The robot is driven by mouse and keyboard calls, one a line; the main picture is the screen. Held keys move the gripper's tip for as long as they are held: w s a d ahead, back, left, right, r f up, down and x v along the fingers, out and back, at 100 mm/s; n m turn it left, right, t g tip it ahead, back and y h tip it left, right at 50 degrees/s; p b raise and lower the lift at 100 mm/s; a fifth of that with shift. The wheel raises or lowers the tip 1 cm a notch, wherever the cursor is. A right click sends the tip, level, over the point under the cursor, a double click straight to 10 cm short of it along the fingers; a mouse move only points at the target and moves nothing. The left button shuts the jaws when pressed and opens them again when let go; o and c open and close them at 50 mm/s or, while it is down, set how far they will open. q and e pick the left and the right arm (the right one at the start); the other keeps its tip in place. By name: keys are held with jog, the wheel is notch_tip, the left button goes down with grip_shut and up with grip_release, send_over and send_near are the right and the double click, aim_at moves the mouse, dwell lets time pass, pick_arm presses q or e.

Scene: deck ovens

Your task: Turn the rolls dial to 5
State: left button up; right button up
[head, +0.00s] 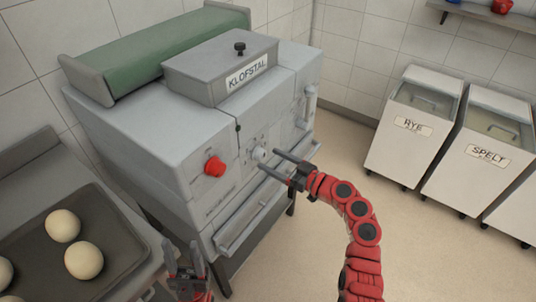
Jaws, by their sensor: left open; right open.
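A grey machine (165,135) labelled KLOFSTAL has a small pale dial (259,153) on its front, with faint marks around it. A larger red knob (214,166) sits on the front to its left. The marks are too small to read, so I cannot tell the dial's setting. My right gripper (269,160) is open, its fingers pointing left with the tips close to the pale dial. Whether they touch it I cannot tell. My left gripper (182,246) is open and empty at the bottom, below the machine's left front and apart from it.
A dark tray (120,262) with several dough balls stands at the lower left. A bar or ledge (240,232) runs along the machine's lower front, and a handle (310,102) is at its right. Bins labelled RYE (400,150) and SPELT (478,175) stand right. The floor between is clear.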

aim_at(259, 154)
jog(key=shift+x, duration=1.2)
grip_shut()
